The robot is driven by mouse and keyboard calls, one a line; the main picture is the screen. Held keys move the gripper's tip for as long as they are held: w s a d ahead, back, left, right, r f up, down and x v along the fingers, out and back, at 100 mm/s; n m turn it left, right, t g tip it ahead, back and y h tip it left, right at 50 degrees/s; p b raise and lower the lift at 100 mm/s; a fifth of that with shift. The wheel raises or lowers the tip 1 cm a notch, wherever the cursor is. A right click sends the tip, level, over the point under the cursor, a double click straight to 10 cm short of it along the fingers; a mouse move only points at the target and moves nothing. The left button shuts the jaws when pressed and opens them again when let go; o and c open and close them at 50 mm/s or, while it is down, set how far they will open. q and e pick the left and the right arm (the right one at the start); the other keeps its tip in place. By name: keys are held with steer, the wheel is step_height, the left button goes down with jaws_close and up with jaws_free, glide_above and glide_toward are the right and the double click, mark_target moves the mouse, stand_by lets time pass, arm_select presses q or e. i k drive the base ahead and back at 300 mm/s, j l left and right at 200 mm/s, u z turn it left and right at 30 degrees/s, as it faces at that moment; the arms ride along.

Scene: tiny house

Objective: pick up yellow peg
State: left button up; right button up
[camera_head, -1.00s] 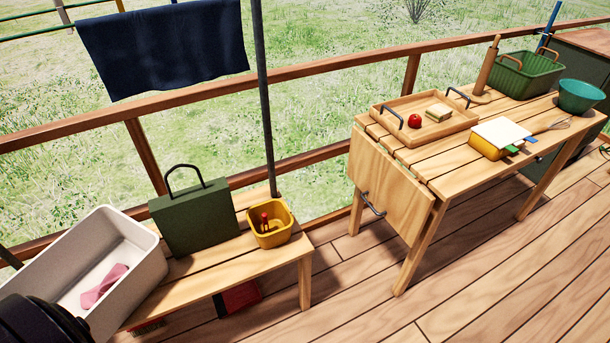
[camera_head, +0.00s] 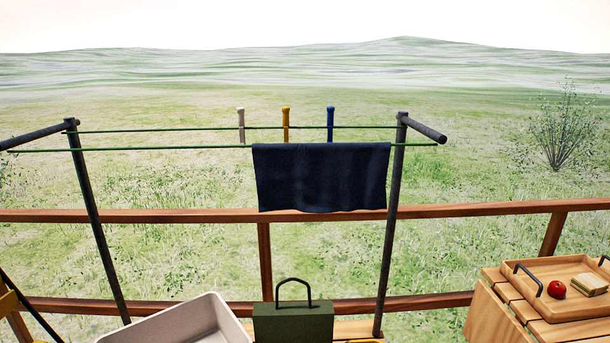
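The yellow peg (camera_head: 285,125) stands upright on the far green line of the clothes rack, between a pale pinkish peg (camera_head: 241,126) on its left and a blue peg (camera_head: 330,124) on its right. A dark navy cloth (camera_head: 321,178) hangs over the near line, just below and to the right of the yellow peg. Neither of my grippers shows in this view.
The rack's dark posts (camera_head: 391,230) stand either side. A wooden railing (camera_head: 200,216) runs across. Below are a white basin (camera_head: 185,325), a green box with a handle (camera_head: 293,322) and, at right, a table with a wooden tray (camera_head: 560,300).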

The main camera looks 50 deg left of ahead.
mark_target(286, 129)
steer(key=u, duration=1.55)
